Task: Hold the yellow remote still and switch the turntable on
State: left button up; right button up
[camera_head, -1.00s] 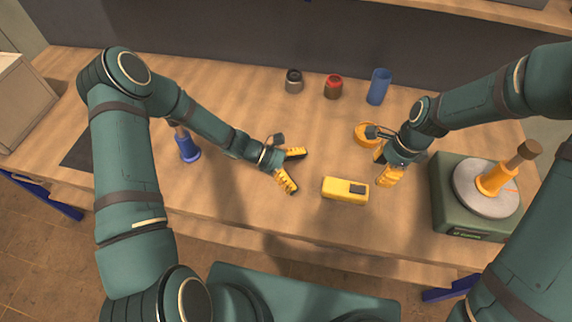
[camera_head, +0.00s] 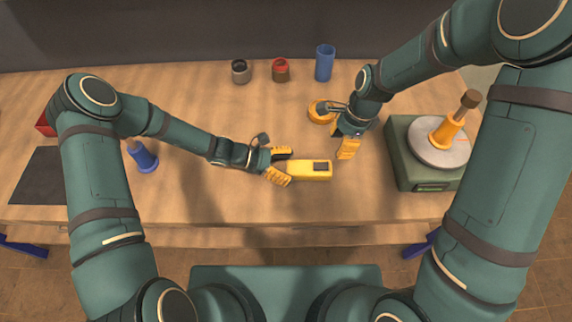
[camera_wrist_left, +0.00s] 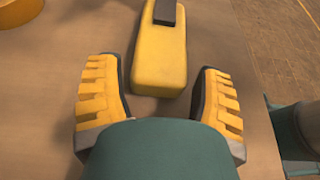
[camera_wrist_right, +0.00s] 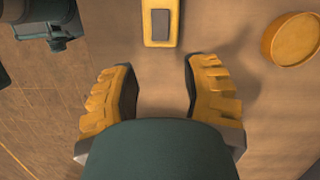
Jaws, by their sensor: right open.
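The yellow remote (camera_head: 296,171) lies flat on the wooden table with a dark patch (camera_head: 320,167) toward its right end. My left gripper (camera_head: 281,165) is open at the remote's left end. In the left wrist view the remote (camera_wrist_left: 160,68) has its near end between the spread fingers, with a gap on each side. My right gripper (camera_head: 342,145) is open and empty, beyond the remote's right end; the remote's dark-patched end (camera_wrist_right: 160,40) shows ahead of its fingers. The turntable (camera_head: 403,160) is a green box at the right with a grey disc and a small green front panel.
An orange-handled tool with a brown tip (camera_head: 446,131) stands on the disc. An orange round dish (camera_head: 320,112) lies near my right gripper. A grey jar (camera_head: 240,72), red jar (camera_head: 281,70) and blue cylinder (camera_head: 324,64) stand at the back. A blue-based object (camera_head: 145,160) is at the left.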

pick_arm(q)
jog(key=c, duration=0.7)
pick_arm(e)
jog(key=shift+a, duration=0.1)
grip_shut()
jog(key=s+a+r+m+h, duration=0.1)
jog(key=a+r+h, duration=0.2)
jog(key=r+h, duration=0.1)
jog(key=shift+s+r+m+t, duration=0.2)
jog(key=shift+r+m+t, duration=0.1)
jog(key=shift+r, duration=0.4)
jog(key=shift+a, duration=0.1)
